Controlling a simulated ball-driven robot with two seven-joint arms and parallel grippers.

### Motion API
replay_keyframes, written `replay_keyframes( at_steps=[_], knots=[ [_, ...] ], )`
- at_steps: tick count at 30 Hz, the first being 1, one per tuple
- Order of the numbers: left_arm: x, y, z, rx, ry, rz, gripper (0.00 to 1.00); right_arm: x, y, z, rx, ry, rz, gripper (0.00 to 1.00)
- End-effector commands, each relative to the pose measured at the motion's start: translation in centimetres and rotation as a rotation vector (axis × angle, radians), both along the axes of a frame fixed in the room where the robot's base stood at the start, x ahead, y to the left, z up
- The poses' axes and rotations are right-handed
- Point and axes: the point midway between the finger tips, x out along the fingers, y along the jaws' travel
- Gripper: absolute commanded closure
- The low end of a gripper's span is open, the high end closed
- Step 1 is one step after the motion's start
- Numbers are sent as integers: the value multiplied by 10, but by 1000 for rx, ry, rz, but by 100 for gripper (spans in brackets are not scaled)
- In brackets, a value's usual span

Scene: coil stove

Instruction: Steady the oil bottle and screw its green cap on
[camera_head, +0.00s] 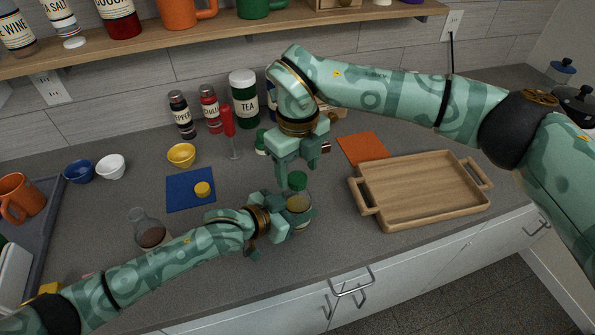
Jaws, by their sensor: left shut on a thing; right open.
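The oil bottle (300,206) stands upright near the counter's front edge, small and clear with yellowish contents. Its green cap (297,181) sits at the top of the bottle; I cannot tell how far it is threaded. My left gripper (293,221) comes in from the left and is shut on the bottle's body, hiding part of it. My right gripper (297,174) points down from above, open, with its fingertips close to the cap. I cannot tell whether they touch it.
A wooden tray (367,195) lies to the right, near an orange mat (362,148). A blue mat (181,202) with a yellow lid (202,189) and a glass carafe (150,232) are left. Jars, including the tea jar (245,105), stand along the back beneath a shelf (215,42).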

Motion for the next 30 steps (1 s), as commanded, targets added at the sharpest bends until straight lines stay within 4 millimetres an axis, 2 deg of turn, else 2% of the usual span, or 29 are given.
replay_keyframes(
  at_steps=[6, 12, 18, 26, 27, 30],
  knots=[
    [0, 0, 0, 1, 1, 0, 100, 1, 0, 49, 0, -5, 1, 40],
    [0, 0, 0, 1, 1, 0, 100, 1, 0, 84, 0, -3, 0, 40],
    [0, 0, 0, 0, 0, 0, 100, 0, 0, 100, 1, -1, 1, 40],
    [0, 0, 0, 0, 0, 0, 100, 0, 0, 101, 1, 1, 2, 40],
    [0, 0, 0, 0, 0, 0, 46, 0, 0, 101, 1, 1, 2, 40],
    [0, 0, 0, 0, 0, 0, 23, 0, 0, 101, 1, 1, 1, 40]
  ],
)
